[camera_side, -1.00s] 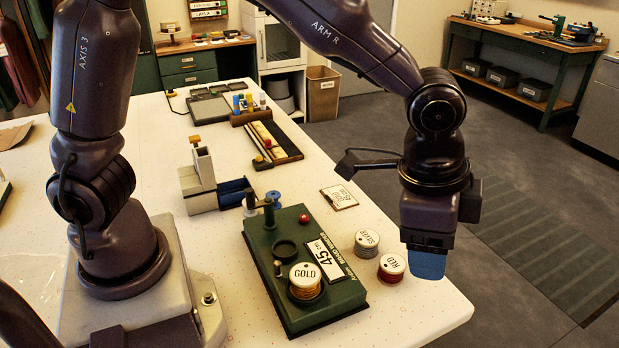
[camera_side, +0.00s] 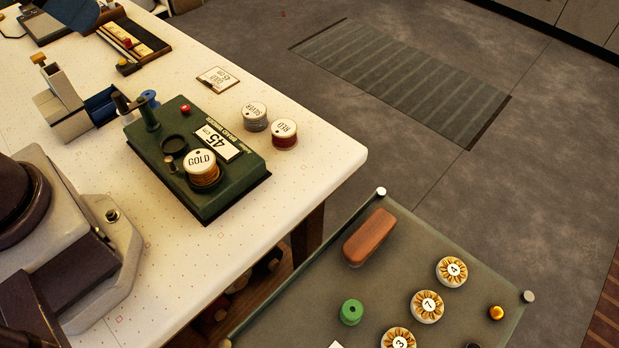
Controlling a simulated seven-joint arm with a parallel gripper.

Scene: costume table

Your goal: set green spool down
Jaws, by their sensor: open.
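The green spool (camera_side: 351,312) stands upright on the dark top of a low cart (camera_side: 395,232) at the lower right, its hole facing up. Nothing touches it. The rest of my gripper is outside the picture.
A brown block (camera_side: 370,238), several numbered white-and-gold discs (camera_side: 427,306) and a gold knob (camera_side: 496,313) surround the spool. On the white table (camera_side: 315,160), a green winder (camera_side: 225,190) carries the gold spool (camera_side: 202,167); silver (camera_side: 254,117) and red (camera_side: 284,133) spools stand beside it.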

